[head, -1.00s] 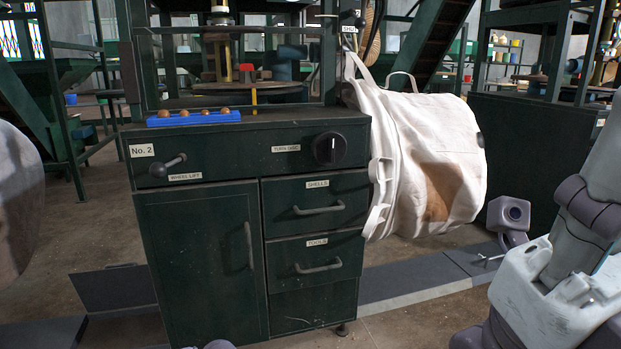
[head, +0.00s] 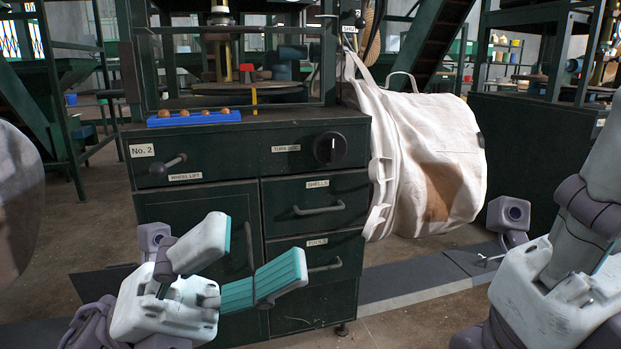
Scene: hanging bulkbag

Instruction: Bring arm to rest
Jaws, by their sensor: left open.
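My left gripper (head: 258,258) is open and empty in the lower left of the head view, with its teal finger pads apart. It is in front of the green cabinet (head: 197,222) and covers part of the left door and the lower drawer's edge. My right arm (head: 565,265) shows at the right edge; its fingers are out of the picture. The white bulk bag (head: 440,150) hangs at the right side of the cabinet, tilted sideways, with a brown patch on it. Neither arm appears to touch the bag.
A blue tray (head: 193,118) with several brown balls lies on the cabinet top. A black knob (head: 329,148), a lever (head: 168,165) and drawer handles (head: 319,208) stick out of the front. Open floor (head: 420,310) lies between the bag and my arms.

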